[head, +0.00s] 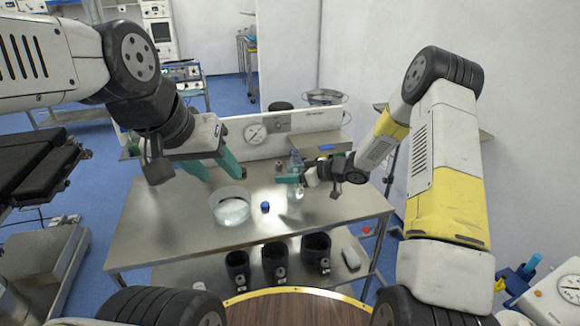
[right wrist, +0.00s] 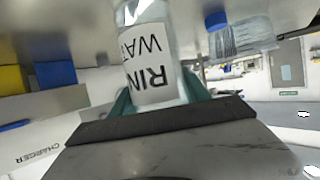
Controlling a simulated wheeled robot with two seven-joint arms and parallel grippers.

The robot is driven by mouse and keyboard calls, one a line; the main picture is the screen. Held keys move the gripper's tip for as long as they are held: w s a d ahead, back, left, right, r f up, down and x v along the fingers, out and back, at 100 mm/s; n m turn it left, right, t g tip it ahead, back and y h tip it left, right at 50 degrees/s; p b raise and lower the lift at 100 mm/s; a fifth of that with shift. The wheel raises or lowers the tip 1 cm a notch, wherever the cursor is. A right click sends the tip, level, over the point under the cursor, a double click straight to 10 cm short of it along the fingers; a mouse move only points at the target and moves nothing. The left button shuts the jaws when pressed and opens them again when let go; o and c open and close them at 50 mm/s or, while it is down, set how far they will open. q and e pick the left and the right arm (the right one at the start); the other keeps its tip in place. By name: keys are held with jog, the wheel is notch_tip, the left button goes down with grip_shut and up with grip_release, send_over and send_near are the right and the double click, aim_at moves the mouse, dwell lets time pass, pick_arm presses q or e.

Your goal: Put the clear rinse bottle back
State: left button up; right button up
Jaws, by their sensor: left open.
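The clear rinse bottle (head: 296,194) is upright over the right half of the steel table in the head view. Its white label, reading upside down, fills the middle of the right wrist view (right wrist: 152,72). My right gripper (head: 291,179) has its green fingers on both sides of the bottle and is shut on it. I cannot tell whether the bottle's base touches the table. A clear round bowl (head: 231,211) with liquid stands further left.
The steel table (head: 160,220) has free room at its left and front. A panel with a gauge (head: 255,133) runs along its back edge. A blue item (head: 327,147) lies on a raised ledge at back right.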

jog(key=o, duration=0.4)
jog(key=shift+d+r, duration=0.15)
jog(key=shift+r, duration=0.1)
jog(key=v, duration=1.1)
jog(key=w+d+r+m+t+h, duration=0.25)
jog(key=d+r+t+h, duration=0.2)
jog(key=r, duration=0.45)
jog(key=s+d+r+m+h, duration=0.55)
jog(key=d+r, duration=0.25)
jog(key=r, duration=0.2)
jog(key=s+a+m+g, duration=0.2)
jog(key=s, duration=1.2)
jog(key=s+a+r+m+g, duration=0.1)
jog(key=s+a+m+g, duration=0.1)
jog(key=s, duration=1.2)
jog(key=shift+a, duration=0.45)
